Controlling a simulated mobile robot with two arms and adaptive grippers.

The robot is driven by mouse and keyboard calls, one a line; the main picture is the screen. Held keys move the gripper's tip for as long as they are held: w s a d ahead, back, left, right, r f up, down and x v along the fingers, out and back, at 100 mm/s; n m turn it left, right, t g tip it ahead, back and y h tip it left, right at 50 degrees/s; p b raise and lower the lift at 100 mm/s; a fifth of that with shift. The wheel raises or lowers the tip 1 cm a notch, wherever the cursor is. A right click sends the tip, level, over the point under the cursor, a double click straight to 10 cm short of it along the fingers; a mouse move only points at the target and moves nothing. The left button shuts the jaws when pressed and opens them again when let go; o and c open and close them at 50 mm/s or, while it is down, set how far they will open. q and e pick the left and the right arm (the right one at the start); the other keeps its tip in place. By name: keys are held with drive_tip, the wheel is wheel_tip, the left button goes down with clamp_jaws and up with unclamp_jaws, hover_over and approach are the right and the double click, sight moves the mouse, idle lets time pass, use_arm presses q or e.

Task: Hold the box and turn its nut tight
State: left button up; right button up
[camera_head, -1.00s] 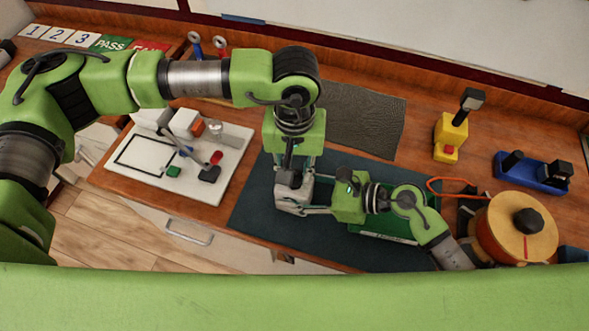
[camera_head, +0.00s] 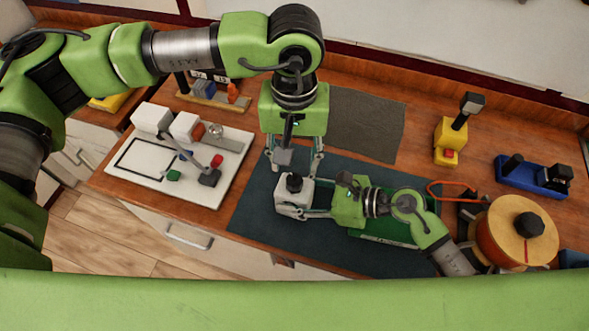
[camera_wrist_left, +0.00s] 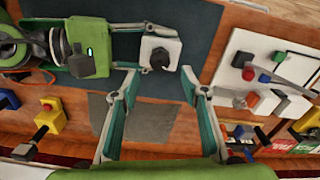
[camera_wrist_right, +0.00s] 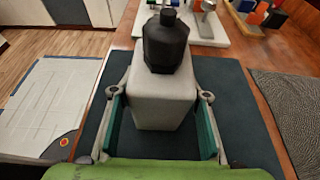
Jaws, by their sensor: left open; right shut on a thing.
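The box (camera_head: 291,201) is a light grey block with a black nut (camera_head: 294,184) on top. It sits on the dark mat (camera_head: 262,226). My right gripper (camera_head: 303,212) is shut on it from the right; in the right wrist view the box (camera_wrist_right: 162,100) is between the two fingers, with the nut (camera_wrist_right: 166,44) upright on top. My left gripper (camera_head: 295,168) is open and empty, above and behind the box, pointing down. In the left wrist view the box (camera_wrist_left: 153,56) and nut (camera_wrist_left: 159,58) lie beyond the open fingers, apart from them.
A white board (camera_head: 130,176) with small coloured parts lies left of the mat. A grey textured pad (camera_head: 370,125) is behind. A green tray (camera_head: 375,236) lies under my right arm. An orange round drum (camera_head: 505,245), a yellow stand (camera_head: 450,140) and a blue holder (camera_head: 530,175) stand at the right.

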sight(294, 179)
use_arm(q)
wheel_tip(294, 179, up, 6)
drive_tip(key=shift+f, duration=0.2)
idle(0.4)
use_arm(e)
drive_tip(key=o, duration=1.6)
drive_tip(key=shift+d, duration=0.1)
drive_tip(key=v, duration=1.2)
use_arm(q)
drive_tip(key=shift+s, duration=0.1)
